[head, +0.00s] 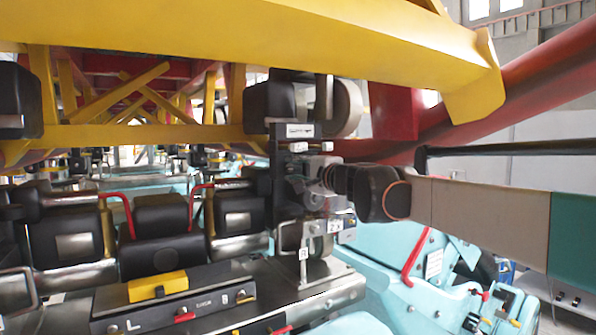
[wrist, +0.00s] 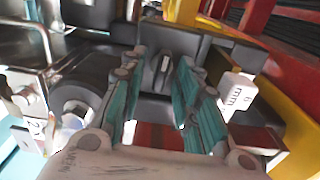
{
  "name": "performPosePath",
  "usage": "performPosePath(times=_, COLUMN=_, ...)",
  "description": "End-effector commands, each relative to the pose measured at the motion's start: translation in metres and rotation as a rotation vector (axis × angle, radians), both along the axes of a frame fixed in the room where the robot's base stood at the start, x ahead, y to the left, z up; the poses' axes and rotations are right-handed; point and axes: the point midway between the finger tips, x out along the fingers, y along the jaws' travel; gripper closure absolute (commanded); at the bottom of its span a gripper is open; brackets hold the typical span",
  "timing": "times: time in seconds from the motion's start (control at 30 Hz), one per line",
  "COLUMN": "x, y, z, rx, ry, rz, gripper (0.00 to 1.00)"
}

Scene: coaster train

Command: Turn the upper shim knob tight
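My gripper (wrist: 164,60) shows its two teal-padded fingers apart in the wrist view, with a gap between them. A dark ridged piece, which looks like a knob (wrist: 163,72), lies in line with that gap, beyond or between the fingertips. I cannot tell whether the fingers touch it. In the head view my gripper (head: 316,186) is at the dark upright bracket (head: 282,165), below small white label plates (head: 299,131), and covers whatever knob is there. A white block marked in mm (wrist: 238,93) sits right of the fingers in the wrist view.
A yellow beam (head: 250,40) crosses above my arm, and a red tube (head: 530,75) slopes behind it. A white tag marked R (head: 303,252) stands below the bracket. Turquoise bodywork (head: 400,265) lies below my arm.

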Motion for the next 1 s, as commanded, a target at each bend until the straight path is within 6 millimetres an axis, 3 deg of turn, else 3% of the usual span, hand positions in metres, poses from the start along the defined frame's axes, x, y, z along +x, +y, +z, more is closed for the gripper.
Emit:
performPosePath(times=0.17, x=-0.015, y=-0.011, z=0.0, rx=0.0, ry=0.0, rz=-0.001, gripper=0.7)
performPosePath(times=0.6, x=-0.081, y=-0.055, z=0.0, rx=0.0, ry=0.0, rz=-0.002, gripper=0.7)
performPosePath(times=1.0, x=-0.098, y=-0.067, z=0.0, rx=0.0, ry=0.0, rz=-0.001, gripper=0.7)
